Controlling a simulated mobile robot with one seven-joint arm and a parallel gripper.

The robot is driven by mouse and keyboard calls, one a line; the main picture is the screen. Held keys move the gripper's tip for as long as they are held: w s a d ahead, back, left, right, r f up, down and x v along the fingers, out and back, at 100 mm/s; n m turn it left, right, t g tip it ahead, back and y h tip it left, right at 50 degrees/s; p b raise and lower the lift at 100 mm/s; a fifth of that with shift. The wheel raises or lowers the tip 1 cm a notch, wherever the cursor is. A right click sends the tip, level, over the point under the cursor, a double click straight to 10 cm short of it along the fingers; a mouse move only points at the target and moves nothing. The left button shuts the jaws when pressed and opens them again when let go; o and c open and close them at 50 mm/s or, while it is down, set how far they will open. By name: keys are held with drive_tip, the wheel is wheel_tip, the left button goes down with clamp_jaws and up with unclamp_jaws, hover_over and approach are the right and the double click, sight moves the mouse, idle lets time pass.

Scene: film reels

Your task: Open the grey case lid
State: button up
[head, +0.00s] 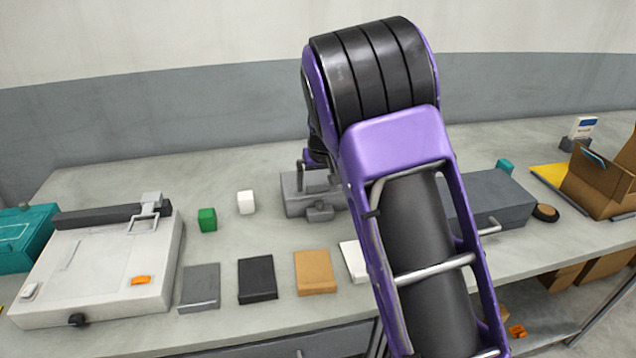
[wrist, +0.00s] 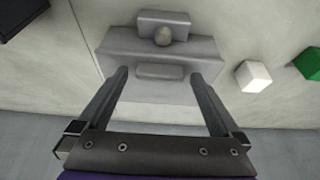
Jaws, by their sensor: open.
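A long grey case (head: 497,190) lies on the worktop at the right in the head view, partly hidden behind my arm. A light bar handle (head: 487,230) sticks out at its front. Its lid looks closed. My gripper (head: 318,182) is well left of the case, over a smaller grey device (head: 291,205). In the wrist view, my gripper (wrist: 161,82) is open, with its fingers apart over the grey device (wrist: 110,48). The device has a round knob (wrist: 163,35) and a raised block. I cannot tell whether the fingers touch it. Nothing is held.
A white cube (head: 246,202) and green cube (head: 207,219) stand left of the device. Several flat boxes, including a black one (head: 257,279), line the front. A large pale machine (head: 105,265) fills the left. A cardboard box (head: 603,178) stands far right.

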drive_tip(key=shift+f, duration=0.1)
clamp_jaws()
idle(0.5)
